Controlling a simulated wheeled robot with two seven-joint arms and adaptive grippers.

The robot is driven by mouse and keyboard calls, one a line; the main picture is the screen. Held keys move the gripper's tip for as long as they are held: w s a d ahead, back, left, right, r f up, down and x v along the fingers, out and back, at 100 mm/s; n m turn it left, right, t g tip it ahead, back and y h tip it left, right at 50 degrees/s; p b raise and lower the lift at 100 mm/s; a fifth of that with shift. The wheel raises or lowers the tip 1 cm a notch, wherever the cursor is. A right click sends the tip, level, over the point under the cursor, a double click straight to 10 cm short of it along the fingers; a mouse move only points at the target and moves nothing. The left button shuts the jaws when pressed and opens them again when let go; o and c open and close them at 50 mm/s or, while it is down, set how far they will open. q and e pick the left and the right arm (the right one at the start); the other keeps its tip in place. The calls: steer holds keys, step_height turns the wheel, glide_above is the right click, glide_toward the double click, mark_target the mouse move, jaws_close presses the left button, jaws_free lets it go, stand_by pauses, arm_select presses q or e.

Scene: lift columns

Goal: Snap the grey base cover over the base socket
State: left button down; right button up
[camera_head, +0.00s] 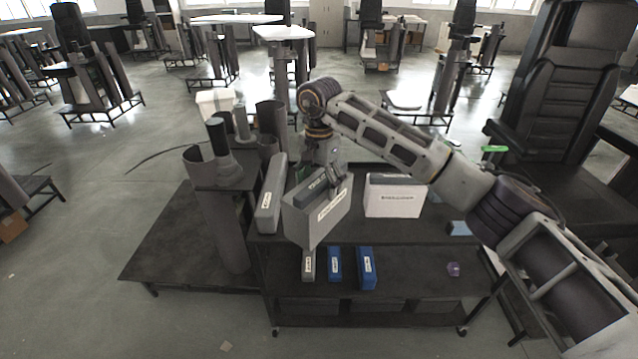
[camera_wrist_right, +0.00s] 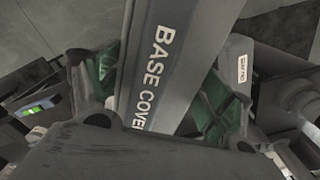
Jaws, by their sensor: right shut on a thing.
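The grey base cover (camera_wrist_right: 165,60) fills the middle of the right wrist view, with "BASE COVER" lettered along it. My right gripper (camera_head: 333,184) is shut on it, with a green-padded finger on each side. I cannot tell whether the two touch. The base socket cannot be made out for sure. A grey column (camera_head: 229,230) stands on the dark platform to the left. My left gripper is not in view.
A black cart (camera_head: 430,238) carries a white labelled bin (camera_head: 393,200) and a slim grey labelled box (camera_head: 268,205). Its lower shelf holds blue boxes (camera_head: 366,270) and a small purple piece (camera_head: 453,269). The dark platform (camera_head: 165,250) has bare room. A black chair (camera_head: 560,100) stands at right.

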steer(key=n, duration=0.3)
steer(key=shift+s+d+r, duration=0.15)
steer(key=shift+s+d, duration=0.2)
steer(key=shift+d, duration=0.05)
steer(key=shift+s+d+n, duration=0.2)
steer(key=shift+d+n, duration=0.4)
steer(key=shift+n, duration=0.3)
steer(key=s+d+f+n, duration=0.1)
steer(key=s+d+f, duration=0.3)
steer(key=d+f, duration=0.4)
steer(key=s+d+f+n, duration=0.1)
steer(key=s+d+f, duration=0.4)
steer(key=d+f, duration=0.3)
steer(key=d, duration=0.4)
steer(key=shift+s+d, duration=0.2)
steer(key=shift+d, duration=0.3)
